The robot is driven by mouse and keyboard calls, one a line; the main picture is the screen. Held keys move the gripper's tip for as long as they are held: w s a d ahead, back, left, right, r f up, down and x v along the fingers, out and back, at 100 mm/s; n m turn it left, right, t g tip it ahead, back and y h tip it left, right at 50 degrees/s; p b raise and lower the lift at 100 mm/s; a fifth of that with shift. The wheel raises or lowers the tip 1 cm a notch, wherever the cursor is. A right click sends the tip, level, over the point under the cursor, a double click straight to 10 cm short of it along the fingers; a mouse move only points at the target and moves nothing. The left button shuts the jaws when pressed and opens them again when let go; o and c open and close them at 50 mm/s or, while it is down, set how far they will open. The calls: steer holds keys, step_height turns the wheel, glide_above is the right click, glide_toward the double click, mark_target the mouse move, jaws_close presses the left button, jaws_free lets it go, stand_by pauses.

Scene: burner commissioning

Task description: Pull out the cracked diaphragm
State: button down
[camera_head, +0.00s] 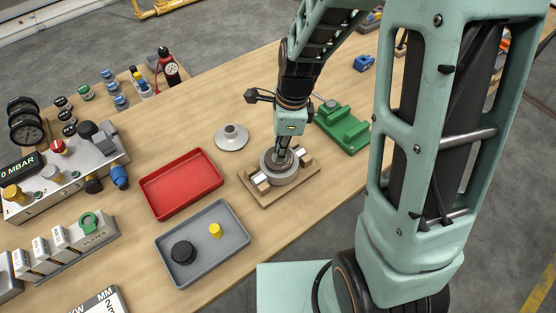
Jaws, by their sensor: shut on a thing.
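A round grey metal housing (279,172) sits on a wooden fixture base (282,193) between wooden blocks, near the middle of the table. My gripper (283,160) points straight down into the housing's open top. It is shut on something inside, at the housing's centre. That thing is mostly hidden by the fingers and the housing wall. I take it to be the diaphragm, but I cannot see its surface or any crack in it.
A grey metal cover (231,137) stands left of the fixture. An empty red tray (181,183) and a grey tray (202,242), holding a black round cap (183,252) and a yellow part (215,230), lie left. A green holder (342,128) stands right. Gauge equipment (62,173) fills the left.

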steer(key=shift+r+p, duration=1.75)
steer(key=shift+r, duration=0.3)
